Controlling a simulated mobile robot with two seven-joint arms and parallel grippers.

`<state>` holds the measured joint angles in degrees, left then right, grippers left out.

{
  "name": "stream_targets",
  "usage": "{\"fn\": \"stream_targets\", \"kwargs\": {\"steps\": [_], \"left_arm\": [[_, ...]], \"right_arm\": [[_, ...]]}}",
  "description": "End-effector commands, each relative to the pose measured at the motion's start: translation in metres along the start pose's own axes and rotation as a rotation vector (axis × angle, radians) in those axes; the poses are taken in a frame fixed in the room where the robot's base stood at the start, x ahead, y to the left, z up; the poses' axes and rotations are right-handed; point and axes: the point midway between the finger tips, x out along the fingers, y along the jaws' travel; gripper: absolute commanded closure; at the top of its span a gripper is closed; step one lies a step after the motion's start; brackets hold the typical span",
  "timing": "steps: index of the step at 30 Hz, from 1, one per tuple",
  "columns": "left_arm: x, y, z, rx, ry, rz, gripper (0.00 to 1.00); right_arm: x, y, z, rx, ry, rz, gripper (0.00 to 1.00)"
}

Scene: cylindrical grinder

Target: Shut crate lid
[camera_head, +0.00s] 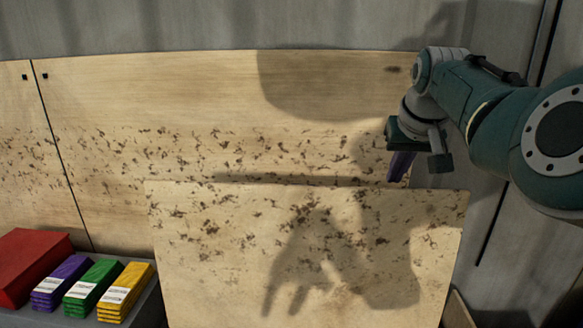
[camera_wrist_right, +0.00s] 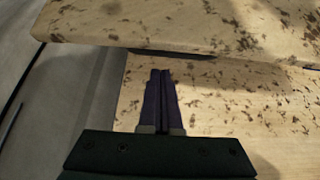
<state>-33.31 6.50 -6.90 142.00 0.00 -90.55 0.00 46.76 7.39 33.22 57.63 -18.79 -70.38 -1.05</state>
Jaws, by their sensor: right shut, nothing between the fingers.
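The crate lid (camera_head: 300,250) is a pale wooden panel with dark specks, standing raised in the front middle of the head view. Its near edge also crosses the top of the right wrist view (camera_wrist_right: 200,25). My right gripper (camera_head: 400,168) is just beyond the lid's top right corner, its dark purple fingers pointing down. In the right wrist view its fingers (camera_wrist_right: 160,88) are together and empty, short of the lid's edge. I cannot tell whether they touch the lid. The crate (camera_head: 458,312) shows only as a small wooden edge at the lower right. My left gripper is out of view.
A speckled wooden panel (camera_head: 200,90) stands behind the lid, against a grey wall. At the lower left are a red box (camera_head: 28,262) and purple (camera_head: 62,283), green (camera_head: 94,286) and yellow (camera_head: 126,290) stacks on a grey surface.

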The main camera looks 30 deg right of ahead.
Motion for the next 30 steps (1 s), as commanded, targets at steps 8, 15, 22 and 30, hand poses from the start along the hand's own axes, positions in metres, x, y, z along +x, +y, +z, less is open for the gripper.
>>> {"fn": "stream_targets", "kwargs": {"steps": [8,15,22,30], "left_arm": [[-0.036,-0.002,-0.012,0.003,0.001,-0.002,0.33],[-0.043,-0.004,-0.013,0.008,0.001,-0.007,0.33],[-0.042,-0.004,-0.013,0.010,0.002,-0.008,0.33],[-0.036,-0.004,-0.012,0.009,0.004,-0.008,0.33]], "right_arm": [[-0.023,-0.001,0.020,-0.001,-0.002,0.000,1.00],[-0.027,0.000,0.030,0.001,-0.001,0.000,1.00],[-0.026,0.000,0.030,0.000,-0.001,0.000,1.00],[-0.024,-0.002,0.027,-0.001,0.021,0.000,1.00]]}}
